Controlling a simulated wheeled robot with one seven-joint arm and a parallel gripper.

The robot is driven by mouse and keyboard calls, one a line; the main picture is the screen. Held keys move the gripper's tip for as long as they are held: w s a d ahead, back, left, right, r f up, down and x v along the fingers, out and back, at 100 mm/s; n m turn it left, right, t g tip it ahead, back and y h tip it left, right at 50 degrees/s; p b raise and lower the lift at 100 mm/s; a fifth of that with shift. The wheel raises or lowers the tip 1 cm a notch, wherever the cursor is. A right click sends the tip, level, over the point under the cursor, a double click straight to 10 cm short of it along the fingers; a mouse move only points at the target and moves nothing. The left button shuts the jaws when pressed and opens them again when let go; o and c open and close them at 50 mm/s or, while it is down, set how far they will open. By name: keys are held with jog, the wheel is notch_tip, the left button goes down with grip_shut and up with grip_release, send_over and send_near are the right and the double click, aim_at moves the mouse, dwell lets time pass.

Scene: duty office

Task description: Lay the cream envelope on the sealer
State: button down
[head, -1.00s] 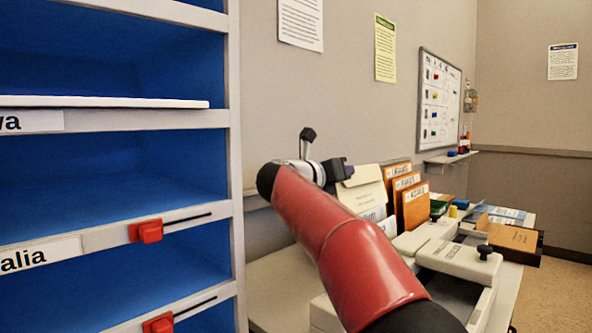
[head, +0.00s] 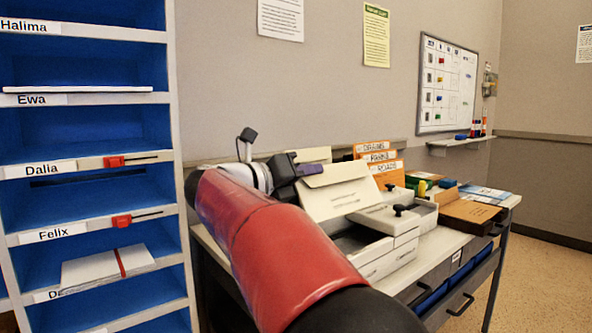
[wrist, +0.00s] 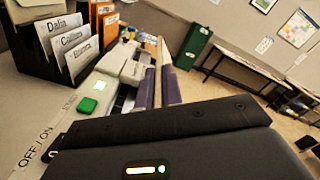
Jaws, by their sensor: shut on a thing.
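My gripper (head: 308,168) is shut on the cream envelope (head: 338,192), which it holds tilted, its printed face partly showing. In the wrist view my purple jaws (wrist: 160,88) pinch a thin pale edge. In the head view the envelope hangs before the back of the desk, close to a white box-like device with black-knobbed lids (head: 382,217), which looks like the sealer. The envelope hides part of the device, and I cannot tell whether they touch. My red arm covers the desk's left part.
Orange folders (head: 384,166) stand behind the devices. A brown box (head: 470,212) lies to the right. A blue pigeonhole shelf (head: 85,135) with red sliders stands at the left. A lit green button (wrist: 88,105) and OFF/ON label show in the wrist view. The floor at right is clear.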

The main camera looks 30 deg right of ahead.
aim_at(308, 202)
jog(key=shift+f+b, duration=2)
jog(key=shift+f, duration=1.1)
notch_tip(308, 202, down, 4)
jog(key=b, duration=0.4)
jog(key=shift+w+r, duration=0.1)
jog(key=c, duration=1.5)
grip_release()
jog(key=shift+a, duration=0.1)
jog(key=a, duration=0.7)
jog(key=shift+s+a, duration=0.3)
jog(key=shift+a, duration=0.05)
